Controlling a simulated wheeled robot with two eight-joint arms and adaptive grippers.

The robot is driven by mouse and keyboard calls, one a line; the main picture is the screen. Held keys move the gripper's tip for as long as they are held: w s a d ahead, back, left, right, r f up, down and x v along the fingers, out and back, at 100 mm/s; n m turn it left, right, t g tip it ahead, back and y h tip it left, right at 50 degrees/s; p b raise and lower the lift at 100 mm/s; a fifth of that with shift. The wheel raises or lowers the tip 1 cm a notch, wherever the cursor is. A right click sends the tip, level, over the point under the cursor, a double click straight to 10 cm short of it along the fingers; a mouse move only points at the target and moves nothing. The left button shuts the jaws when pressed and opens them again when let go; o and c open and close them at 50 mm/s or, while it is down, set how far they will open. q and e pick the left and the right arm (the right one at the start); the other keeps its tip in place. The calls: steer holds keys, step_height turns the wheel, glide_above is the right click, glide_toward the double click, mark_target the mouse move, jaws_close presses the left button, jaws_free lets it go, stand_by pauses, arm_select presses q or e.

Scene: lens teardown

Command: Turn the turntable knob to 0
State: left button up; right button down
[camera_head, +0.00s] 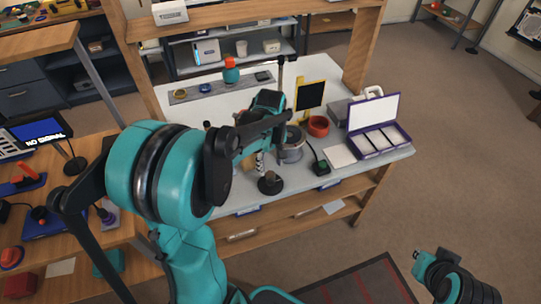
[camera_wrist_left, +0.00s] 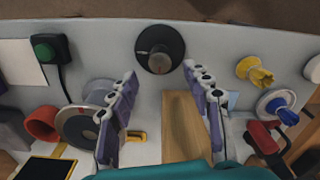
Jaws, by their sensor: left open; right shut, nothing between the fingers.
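A black round knob (camera_head: 270,184) stands near the front edge of the white workbench. In the left wrist view the knob (camera_wrist_left: 160,48) shows from above as a dark disc with a lighter centre and a small mark; its setting is too small to read. My left gripper (camera_wrist_left: 162,77) is open, its two purple-grey fingers spread on either side below the knob, apart from it. In the head view my left arm partly hides this gripper (camera_head: 260,160). A grey round drum (camera_head: 290,147) stands behind the knob. My right gripper (camera_head: 417,255) is shut and empty at the lower right, away from the bench.
A green button box (camera_head: 320,168), a red cup (camera_head: 318,126) and a white compartment tray with a purple rim (camera_head: 405,136) lie right of the knob. In the wrist view a yellow part (camera_wrist_left: 255,72) and a blue-and-white knob (camera_wrist_left: 280,108) sit to the right.

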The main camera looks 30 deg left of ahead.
mark_target(271, 174)
arm_select(q)
step_height(271, 174, up, 5)
steer(key=shift+f, duration=0.1)
stand_by(0.6)
steer(key=s+d+r+m+t, duration=0.2)
steer(key=s+d+m+t, duration=0.5)
steer(key=s+d+m, duration=0.3)
steer(key=s+m, duration=0.1)
steer(key=m, duration=0.1)
steer(key=shift+d+r+m, duration=0.3)
steer(key=shift+r+m, duration=0.1)
